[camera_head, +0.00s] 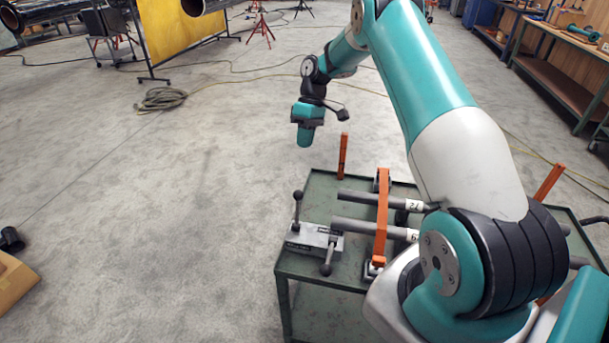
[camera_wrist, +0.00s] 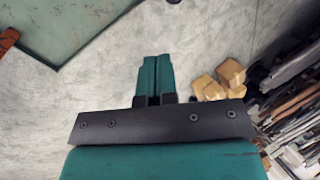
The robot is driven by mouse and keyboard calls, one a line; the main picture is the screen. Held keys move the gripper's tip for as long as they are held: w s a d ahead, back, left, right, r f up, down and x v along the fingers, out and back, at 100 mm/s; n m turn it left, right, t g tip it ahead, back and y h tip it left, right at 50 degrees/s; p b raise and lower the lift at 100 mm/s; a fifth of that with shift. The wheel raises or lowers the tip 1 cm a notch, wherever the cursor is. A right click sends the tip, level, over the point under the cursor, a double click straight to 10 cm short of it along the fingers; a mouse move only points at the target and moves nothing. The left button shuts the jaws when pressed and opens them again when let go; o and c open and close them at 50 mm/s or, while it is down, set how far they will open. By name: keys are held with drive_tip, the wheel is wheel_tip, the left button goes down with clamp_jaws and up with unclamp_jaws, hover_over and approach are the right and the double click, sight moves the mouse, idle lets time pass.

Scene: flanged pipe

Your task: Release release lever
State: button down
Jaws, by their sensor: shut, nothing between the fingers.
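A grey metal block (camera_head: 314,240) sits at the near left corner of the green cart top and carries two levers with dark ball knobs. One lever (camera_head: 297,208) stands upright at its left; the other lever (camera_head: 329,257) hangs over its front right side. I cannot tell which one is the release lever. My gripper (camera_head: 305,138) is beyond the cart's far left edge, above the floor and apart from both levers. Its teal fingers (camera_wrist: 155,72) are together and empty in the wrist view. The block and levers do not show in the wrist view.
The green cart (camera_head: 312,267) also holds grey pipes (camera_head: 357,198), an orange bar (camera_head: 382,220) and an orange post (camera_head: 343,155). Its corner shows in the wrist view (camera_wrist: 90,30), with cardboard boxes (camera_wrist: 228,75) and stacked stock (camera_wrist: 298,95) to the right. Open floor lies left of the cart.

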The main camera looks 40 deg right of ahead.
drive_tip(key=d+f, duration=0.1)
drive_tip(key=d, duration=0.1)
drive_tip(key=d+f, duration=0.2)
drive_tip(key=shift+s+f, duration=0.1)
drive_tip(key=shift+s, duration=0.1)
drive_tip(key=p, duration=0.6)
approach(298, 209)
wheel_tip(298, 209, down, 4)
drive_tip(key=w+d, duration=0.1)
drive_tip(key=d, duration=0.1)
drive_tip(key=shift+s+a+f+p, duration=0.2)
drive_tip(key=shift+a+p, duration=0.15)
drive_tip(key=shift+a, duration=0.25)
drive_tip(key=shift+a, duration=0.1)
